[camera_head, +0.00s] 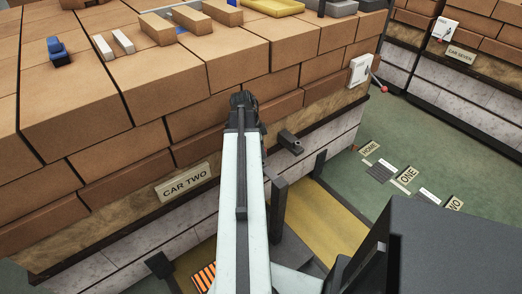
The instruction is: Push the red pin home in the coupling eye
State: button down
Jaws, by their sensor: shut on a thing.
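My gripper (243,101) is at the far end of my pale arm, in front of the brick load of the car marked CAR TWO. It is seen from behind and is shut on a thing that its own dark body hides. I cannot make out the red pin in this view. A dark grey block with a stub (290,142) juts from the car's side, right of and below my gripper. I cannot tell whether it holds the coupling eye.
Bricks (75,110) fill the car, with small blocks and a blue item (58,51) on top. A white plate (360,70) with a red-tipped lever (381,87) is at its right end. CAR SEVEN (461,54) stands beyond. Green floor with labels (408,177) is open at right.

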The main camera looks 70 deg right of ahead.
jog(key=shift+f, duration=0.15)
jog(key=shift+f+b, duration=1.95)
jog(key=shift+b, duration=0.1)
jog(key=c, duration=1.1)
grip_release()
jog(key=shift+c, duration=0.2)
jog(key=shift+o, duration=0.3)
jog(key=o, duration=0.4)
jog(key=shift+c, duration=0.2)
notch_tip(320, 180, up, 6)
jog(key=p, duration=0.6)
jog(key=shift+r, duration=0.15)
